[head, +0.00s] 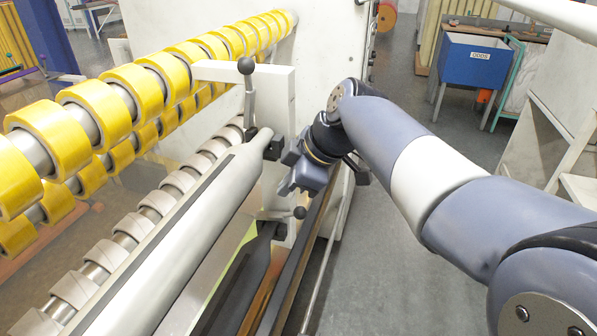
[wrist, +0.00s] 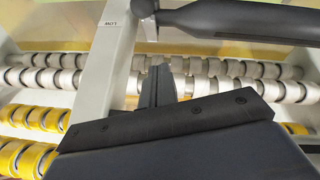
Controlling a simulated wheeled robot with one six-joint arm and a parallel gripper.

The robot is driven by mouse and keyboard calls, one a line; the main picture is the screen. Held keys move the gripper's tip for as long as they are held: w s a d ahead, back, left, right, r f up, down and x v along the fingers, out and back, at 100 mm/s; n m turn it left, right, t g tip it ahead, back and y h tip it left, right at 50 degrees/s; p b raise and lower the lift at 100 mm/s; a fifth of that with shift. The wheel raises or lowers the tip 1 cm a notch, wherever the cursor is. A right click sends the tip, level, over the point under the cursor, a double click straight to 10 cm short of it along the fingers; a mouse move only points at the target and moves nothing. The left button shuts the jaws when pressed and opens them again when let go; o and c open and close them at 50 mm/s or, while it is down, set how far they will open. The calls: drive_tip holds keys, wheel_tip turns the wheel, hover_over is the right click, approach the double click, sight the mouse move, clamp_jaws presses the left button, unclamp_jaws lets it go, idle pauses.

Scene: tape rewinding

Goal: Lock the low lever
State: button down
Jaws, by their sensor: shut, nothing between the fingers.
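The low lever (head: 299,212) has a dark round knob and sticks out roughly level from the lower part of the white machine post, beside the black end of the low roller. My gripper (head: 289,160) is above and close to it in the head view, apart from the knob. In the wrist view my gripper (wrist: 158,75) is shut and empty, with its dark fingers together. A white post (wrist: 112,30) with an upside-down "LOW" label stands left of the fingers. The lever's knob is not clearly visible in the wrist view.
The upper lever (head: 246,66) stands upright with its black knob on top. The upper grey roller (head: 190,230) runs close to my gripper. Yellow tape rolls (head: 105,88) line the shafts at left. The floor (head: 400,270) at right is clear near my arm.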

sight(296, 215)
drive_tip(key=f, duration=0.1)
drive_tip(key=d+f, duration=0.1)
drive_tip(key=f, duration=0.1)
drive_tip(key=w+f, duration=0.1)
drive_tip(key=f, duration=0.1)
drive_tip(key=shift+d+f+p, duration=0.2)
drive_tip(key=shift+p, duration=0.15)
